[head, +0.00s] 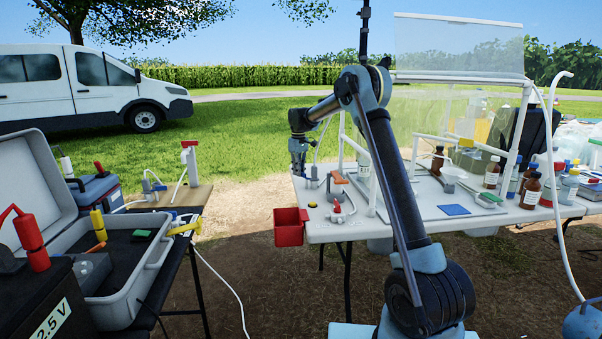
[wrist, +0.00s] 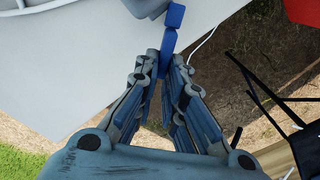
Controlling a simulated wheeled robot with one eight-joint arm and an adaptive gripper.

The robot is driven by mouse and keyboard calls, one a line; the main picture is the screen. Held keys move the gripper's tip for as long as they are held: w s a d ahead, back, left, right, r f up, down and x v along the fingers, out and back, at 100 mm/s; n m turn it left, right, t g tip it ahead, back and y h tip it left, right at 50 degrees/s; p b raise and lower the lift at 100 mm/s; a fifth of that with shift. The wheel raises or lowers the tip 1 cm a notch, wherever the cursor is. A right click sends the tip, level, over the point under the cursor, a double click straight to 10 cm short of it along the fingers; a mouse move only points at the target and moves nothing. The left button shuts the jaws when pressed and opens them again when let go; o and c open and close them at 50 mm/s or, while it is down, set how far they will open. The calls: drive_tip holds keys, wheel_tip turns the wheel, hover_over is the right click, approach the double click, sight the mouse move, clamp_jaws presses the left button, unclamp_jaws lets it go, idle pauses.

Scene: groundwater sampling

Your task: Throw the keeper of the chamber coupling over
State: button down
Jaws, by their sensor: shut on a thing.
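In the wrist view my gripper (wrist: 164,66) is shut on a narrow blue piece that looks like the keeper (wrist: 174,17) of the chamber coupling. The keeper runs up from between the fingertips, beside a grey body (wrist: 147,6) at the top edge that may be the coupling. Most of that body is out of frame. In the head view my gripper (head: 298,172) is at the left end of the white table, next to a small grey fitting (head: 312,181). The keeper cannot be made out there.
A red bin (head: 290,228) hangs at the white table's (head: 420,229) front left edge. A red-handled valve (head: 337,208) and an orange-handled fitting (head: 338,180) stand close by. Bottles (head: 531,190) crowd the right. An open grey case (head: 125,275) is at left, with a gap between tables.

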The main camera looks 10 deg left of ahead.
drive_tip(key=n, duration=0.2)
drive_tip(key=s+n, duration=0.1)
drive_tip(key=s+a+n, duration=0.1)
drive_tip(key=n, duration=0.1)
drive_tip(key=shift+s+n, duration=0.1)
drive_tip(key=shift+n, duration=0.2)
drive_tip(key=shift+s+d+n, duration=0.1)
drive_tip(key=shift+s+n, duration=0.4)
drive_tip(key=shift+n, duration=0.7)
drive_tip(key=shift+s+d+n, duration=0.1)
drive_tip(key=shift+s+n, duration=0.35)
drive_tip(key=shift+n, duration=0.75)
drive_tip(key=c, duration=1.7)
unclamp_jaws()
wheel_tip(320, 180, up, 12)
drive_tip(key=shift+f, duration=0.1)
